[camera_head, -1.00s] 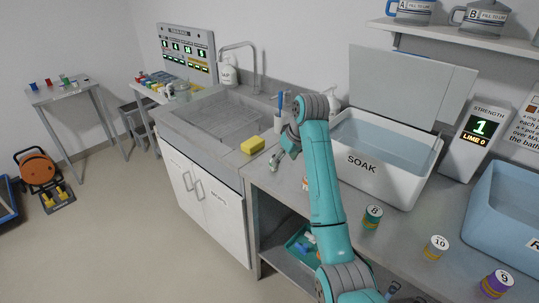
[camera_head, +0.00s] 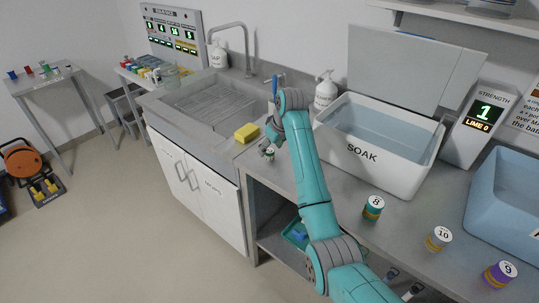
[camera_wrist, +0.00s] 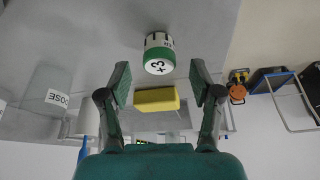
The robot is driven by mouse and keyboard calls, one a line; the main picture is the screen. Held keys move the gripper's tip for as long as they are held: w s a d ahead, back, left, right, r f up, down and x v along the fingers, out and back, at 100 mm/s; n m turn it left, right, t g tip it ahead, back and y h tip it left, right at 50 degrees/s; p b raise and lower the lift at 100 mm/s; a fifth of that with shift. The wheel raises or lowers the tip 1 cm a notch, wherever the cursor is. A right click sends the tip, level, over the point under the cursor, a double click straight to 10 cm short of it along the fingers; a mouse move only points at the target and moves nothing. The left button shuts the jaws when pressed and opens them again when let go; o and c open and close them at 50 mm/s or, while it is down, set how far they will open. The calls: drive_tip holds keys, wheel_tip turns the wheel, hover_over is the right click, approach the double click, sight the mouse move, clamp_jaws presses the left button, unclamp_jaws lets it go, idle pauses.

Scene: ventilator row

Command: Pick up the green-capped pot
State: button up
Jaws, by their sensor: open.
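A green-capped pot (camera_wrist: 159,58) shows at the top middle of the wrist view, with a white label marked ×3 and a green rim. It stands on the grey counter beyond my fingertips, roughly centred between their lines, and nothing touches it. My gripper (camera_wrist: 160,79) is open and empty, its two fingers apart on either side of the view. In the head view my gripper (camera_head: 267,151) is small, above the counter just right of the yellow sponge. I cannot make out the green-capped pot clearly there.
The yellow sponge (camera_head: 247,132) lies by the sink (camera_head: 208,98); it also shows in the wrist view (camera_wrist: 156,100). The white SOAK tub (camera_head: 395,175) stands right of my arm. Pots 8 (camera_head: 373,208), 10 (camera_head: 438,238) and 9 (camera_head: 499,273) line the counter's front.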

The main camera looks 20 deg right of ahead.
drive_tip(key=shift+x, duration=1.45)
clamp_jaws()
